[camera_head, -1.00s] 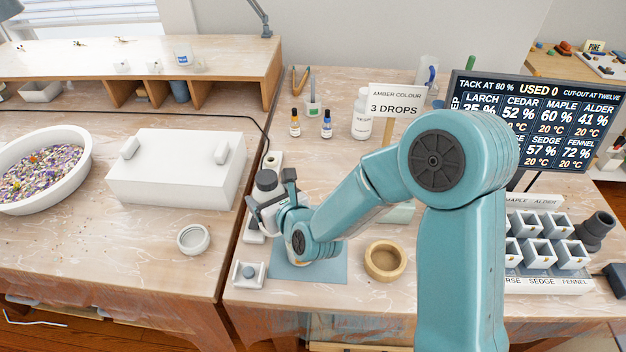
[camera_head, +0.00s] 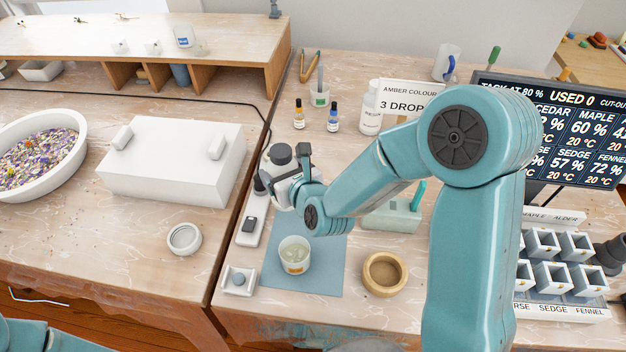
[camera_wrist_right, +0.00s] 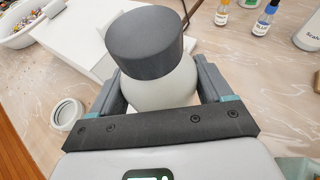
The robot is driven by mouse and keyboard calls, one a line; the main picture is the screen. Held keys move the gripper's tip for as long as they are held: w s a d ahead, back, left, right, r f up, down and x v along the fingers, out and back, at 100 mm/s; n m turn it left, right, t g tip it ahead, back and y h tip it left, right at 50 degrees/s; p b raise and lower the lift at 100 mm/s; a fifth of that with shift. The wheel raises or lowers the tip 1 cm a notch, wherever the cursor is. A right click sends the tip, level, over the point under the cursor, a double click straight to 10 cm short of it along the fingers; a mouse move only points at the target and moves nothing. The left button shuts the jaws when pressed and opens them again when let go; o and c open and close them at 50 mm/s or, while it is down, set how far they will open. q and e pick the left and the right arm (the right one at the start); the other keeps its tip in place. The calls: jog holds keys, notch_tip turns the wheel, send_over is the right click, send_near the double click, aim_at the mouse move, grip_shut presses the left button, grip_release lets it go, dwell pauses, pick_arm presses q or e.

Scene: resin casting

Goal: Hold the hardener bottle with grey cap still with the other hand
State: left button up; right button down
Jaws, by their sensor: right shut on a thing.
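The hardener bottle is white with a dark grey cap (camera_head: 280,154). In the right wrist view its cap (camera_wrist_right: 146,42) and white shoulder (camera_wrist_right: 165,90) fill the space between the jaws. My right gripper (camera_head: 283,185) is shut on the bottle, with one finger on each side; it also shows in the right wrist view (camera_wrist_right: 160,95). The bottle looks upright at the back left of the blue mat (camera_head: 325,265). Its lower part is hidden by the gripper, so I cannot tell whether it touches the table. My left gripper is not in view.
A cup (camera_head: 294,256) stands on the mat, with a wooden ring-shaped bowl (camera_head: 384,273) to its right. A small white device (camera_head: 250,228) lies left of the mat. Dropper bottles (camera_head: 333,118) and a sign (camera_head: 407,100) stand behind. A white box (camera_head: 170,168) is on the left table.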

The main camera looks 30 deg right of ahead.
jog(key=shift+w+d, duration=0.15)
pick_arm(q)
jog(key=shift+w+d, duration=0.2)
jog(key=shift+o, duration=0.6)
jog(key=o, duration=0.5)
pick_arm(e)
jog(key=shift+r, duration=0.1)
pick_arm(q)
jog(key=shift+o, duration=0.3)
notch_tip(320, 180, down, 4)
jog(key=b, duration=0.3)
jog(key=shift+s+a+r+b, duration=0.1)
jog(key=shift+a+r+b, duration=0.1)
jog(key=shift+b, duration=0.1)
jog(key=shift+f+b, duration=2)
pick_arm(e)
jog(key=w+d+r+m+g+h, duration=0.1)
jog(key=w+d+r+m+h, duration=0.1)
jog(key=d+r+m+h, duration=0.2)
jog(key=w+d+r+m+g+h, duration=0.2)
jog(key=d+r+m+h, duration=0.2)
jog(key=r, duration=0.7)
jog(key=shift+w+d+m+g+h, duration=0.3)
jog(key=shift+w+d+m+h, duration=0.1)
jog(key=shift+d+h, duration=0.2)
jog(key=shift+f, duration=0.1)
